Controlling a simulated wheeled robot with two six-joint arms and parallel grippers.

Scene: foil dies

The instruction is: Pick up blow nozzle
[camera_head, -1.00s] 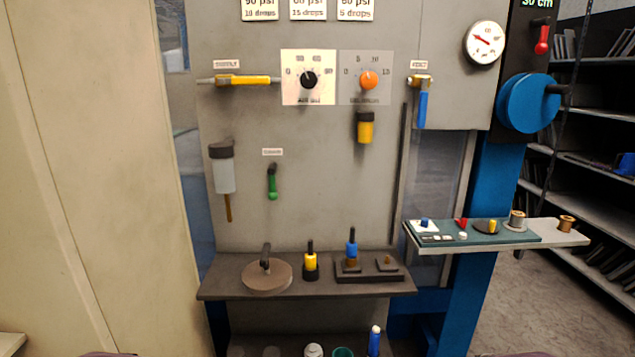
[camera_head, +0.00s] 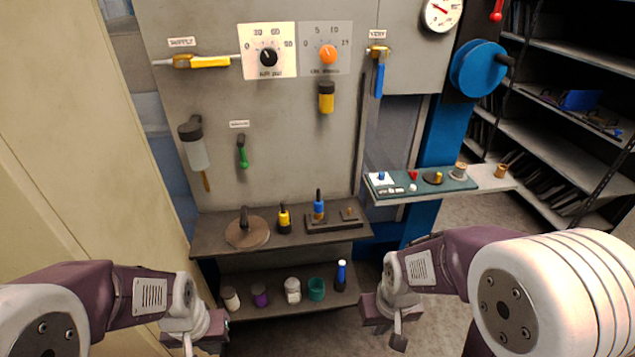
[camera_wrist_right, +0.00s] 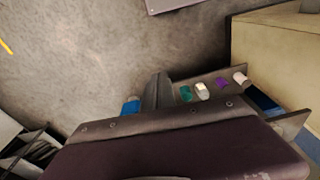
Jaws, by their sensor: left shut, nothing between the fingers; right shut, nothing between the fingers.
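No label marks the blow nozzle, and I cannot tell for sure which item it is. On the upper shelf (camera_head: 210,240), a blue-bodied piece with a dark tip (camera_head: 319,208) stands upright in a dark block (camera_head: 340,223). A yellow and black piece (camera_head: 284,219) stands to its left. My left gripper (camera_head: 188,347) is shut and empty at the bottom edge, low and left of the lower shelf. My right gripper (camera_head: 398,341) is shut and empty, in front of and right of the lower shelf. Both are apart from the shelf items.
The lower shelf (camera_head: 265,310) holds several small bottles and a teal cup (camera_head: 316,289). A round brown disc with a handle (camera_head: 247,231) sits on the upper shelf. A side tray (camera_head: 425,184) with small parts juts out at right. A tan cabinet (camera_head: 60,150) stands at left.

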